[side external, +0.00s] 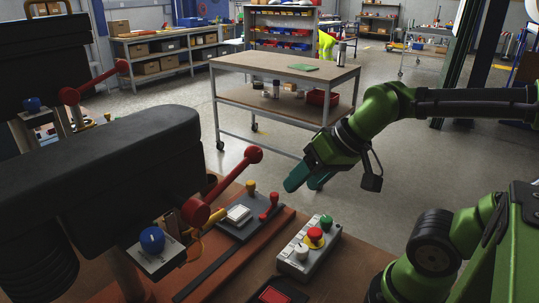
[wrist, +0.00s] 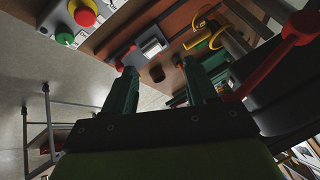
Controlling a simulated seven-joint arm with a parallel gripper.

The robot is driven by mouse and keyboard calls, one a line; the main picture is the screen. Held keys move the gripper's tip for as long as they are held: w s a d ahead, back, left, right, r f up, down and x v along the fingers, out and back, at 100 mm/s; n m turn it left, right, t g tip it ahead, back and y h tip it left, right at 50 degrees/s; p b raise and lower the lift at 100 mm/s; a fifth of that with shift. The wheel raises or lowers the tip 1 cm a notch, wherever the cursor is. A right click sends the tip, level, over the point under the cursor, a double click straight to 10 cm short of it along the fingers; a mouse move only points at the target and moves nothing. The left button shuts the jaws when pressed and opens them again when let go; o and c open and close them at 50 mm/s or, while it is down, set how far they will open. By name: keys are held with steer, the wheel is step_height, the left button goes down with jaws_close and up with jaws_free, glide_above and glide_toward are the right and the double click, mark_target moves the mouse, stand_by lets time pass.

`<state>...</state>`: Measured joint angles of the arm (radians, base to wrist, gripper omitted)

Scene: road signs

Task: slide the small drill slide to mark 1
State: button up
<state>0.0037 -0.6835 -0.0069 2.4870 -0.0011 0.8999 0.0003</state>
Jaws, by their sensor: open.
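My gripper (side external: 308,179) is green with teal fingers. It is in the air above and beyond the bench's far edge, right of the drill press. It is open and empty; in the wrist view both fingers (wrist: 162,82) are apart. The red handle may be the small drill slide; I cannot tell for sure. No mark number is readable. The white rocker shows in the wrist view (wrist: 151,47).
The dark drill press (side external: 110,155) fills the left, its red ball lever (side external: 253,156) reaching over the bench. A wheeled table (side external: 290,75) is behind. Air around my gripper is clear.

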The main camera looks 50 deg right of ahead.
steer(key=shift+s, duration=0.1)
steer(key=shift+c, duration=0.3)
